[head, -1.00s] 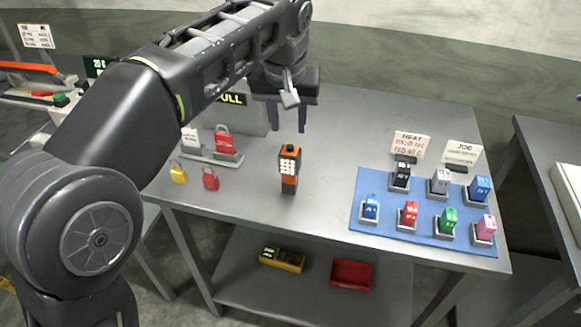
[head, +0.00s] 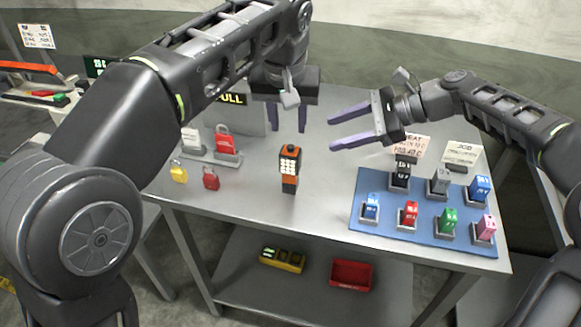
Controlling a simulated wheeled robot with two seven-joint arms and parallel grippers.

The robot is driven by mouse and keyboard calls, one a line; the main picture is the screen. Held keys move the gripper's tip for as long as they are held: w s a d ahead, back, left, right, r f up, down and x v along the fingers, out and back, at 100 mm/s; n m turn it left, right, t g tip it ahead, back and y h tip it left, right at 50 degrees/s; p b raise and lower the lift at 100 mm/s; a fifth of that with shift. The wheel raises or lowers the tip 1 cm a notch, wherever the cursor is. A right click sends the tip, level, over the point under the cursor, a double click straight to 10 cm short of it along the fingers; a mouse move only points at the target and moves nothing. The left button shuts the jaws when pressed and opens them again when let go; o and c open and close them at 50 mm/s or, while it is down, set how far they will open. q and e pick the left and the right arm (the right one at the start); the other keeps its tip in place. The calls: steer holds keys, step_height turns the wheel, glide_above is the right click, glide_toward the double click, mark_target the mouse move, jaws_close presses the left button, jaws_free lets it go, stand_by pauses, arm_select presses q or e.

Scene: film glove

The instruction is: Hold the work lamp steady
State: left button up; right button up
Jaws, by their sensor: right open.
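The work lamp (head: 289,168), orange and black with a lit panel of white squares, stands upright on the grey table. My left gripper (head: 288,128) points down just above and behind the lamp in the picture. Its two purple fingers are apart with nothing between them. My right gripper (head: 332,130) is right of the lamp and points left towards it. Its purple fingers are spread and empty. Neither gripper appears to touch the lamp.
A blue mat (head: 365,225) at the right holds several coloured blocks in holders. Two cards (head: 463,154) stand behind it. A red padlock (head: 211,178) and a yellow padlock (head: 178,171) lie at the left. A red bin (head: 351,274) is on the lower shelf.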

steer(key=m+g, duration=0.2)
glide_toward(295, 178)
steer(key=shift+w+d+f+y, duration=0.1)
steer(key=shift+w+f+y, duration=0.1)
steer(key=shift+w+f, duration=0.3)
steer(key=shift+w+f+y, duration=0.2)
steer(key=shift+w+f, duration=0.15)
steer(key=shift+w, duration=0.3)
steer(key=shift+s+f, duration=0.1)
steer(key=shift+f, duration=0.35)
steer(key=shift+x, duration=4.95)
steer(key=shift+f, duration=0.1)
steer(key=shift+c, duration=0.3)
steer(key=c, duration=0.9)
arm_select(q)
jaws_close()
